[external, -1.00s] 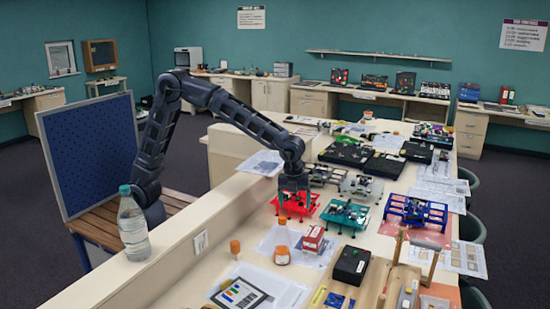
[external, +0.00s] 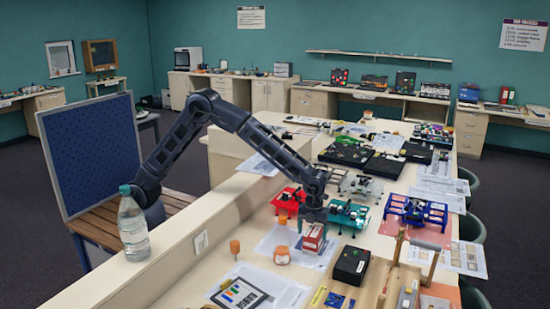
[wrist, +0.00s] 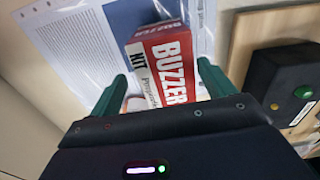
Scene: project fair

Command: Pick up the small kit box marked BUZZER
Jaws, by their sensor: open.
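The small red and white kit box marked BUZZER (external: 314,243) lies on a paper sheet on the table. In the wrist view the box (wrist: 168,62) shows its BUZZER and KIT lettering, tilted slightly. My gripper (external: 313,226) is directly over the box in the external view, pointing down. In the wrist view my gripper (wrist: 162,72) is open, with one green finger on each side of the box and visible gaps between. The near end of the box is hidden by the gripper body. I cannot tell how far down the fingers reach.
A black box with a green button (external: 351,264) stands to the right on a wooden board. Orange-capped jars (external: 282,256) stand to the left. A red stand (external: 288,204) and a teal stand (external: 348,216) are behind. A water bottle (external: 133,226) stands on the ledge.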

